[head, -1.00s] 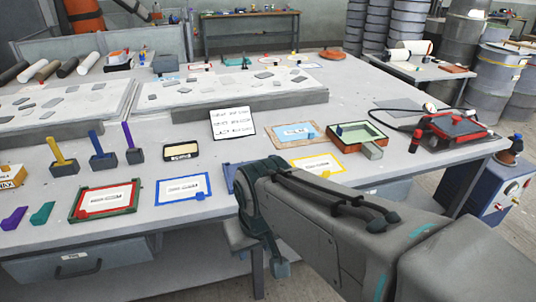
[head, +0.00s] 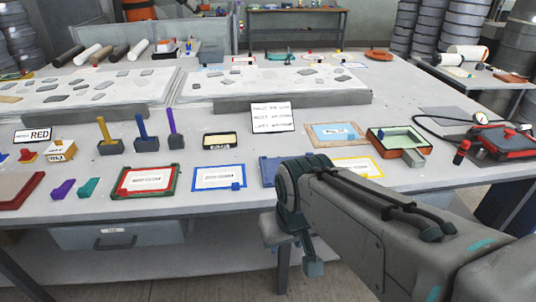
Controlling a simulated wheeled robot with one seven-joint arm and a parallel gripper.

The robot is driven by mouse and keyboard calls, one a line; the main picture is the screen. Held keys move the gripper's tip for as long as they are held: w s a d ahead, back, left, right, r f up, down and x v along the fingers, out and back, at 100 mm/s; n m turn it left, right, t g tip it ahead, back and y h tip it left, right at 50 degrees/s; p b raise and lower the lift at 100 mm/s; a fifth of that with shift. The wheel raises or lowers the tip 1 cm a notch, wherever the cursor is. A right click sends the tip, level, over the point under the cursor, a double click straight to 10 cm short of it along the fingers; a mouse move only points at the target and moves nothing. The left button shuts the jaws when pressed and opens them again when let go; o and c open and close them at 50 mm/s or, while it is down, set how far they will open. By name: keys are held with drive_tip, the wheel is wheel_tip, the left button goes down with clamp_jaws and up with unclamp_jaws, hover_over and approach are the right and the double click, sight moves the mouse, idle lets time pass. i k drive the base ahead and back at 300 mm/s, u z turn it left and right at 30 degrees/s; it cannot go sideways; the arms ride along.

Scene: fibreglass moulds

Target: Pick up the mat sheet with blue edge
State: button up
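The mat sheet with blue edge (head: 219,178) lies flat near the front of the grey table, in the middle of the head view. It is a white sheet with a printed label, a blue border and a small blue block at its lower right corner. Nothing covers it. My arm comes in from the lower right and bends down just right of it, apart from it. My gripper's fingers do not show.
A red-and-green edged sheet (head: 147,181) lies left of it. A darker blue sheet (head: 269,170) is partly hidden by my arm. A yellow-edged sheet (head: 358,168) lies farther right. Colored upright tools (head: 146,140) and a text card (head: 273,117) stand behind.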

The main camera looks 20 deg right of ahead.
sight(233, 176)
drive_tip(key=u, duration=1.25)
drive_tip(key=i, duration=1.3)
drive_tip(key=z, duration=2.7)
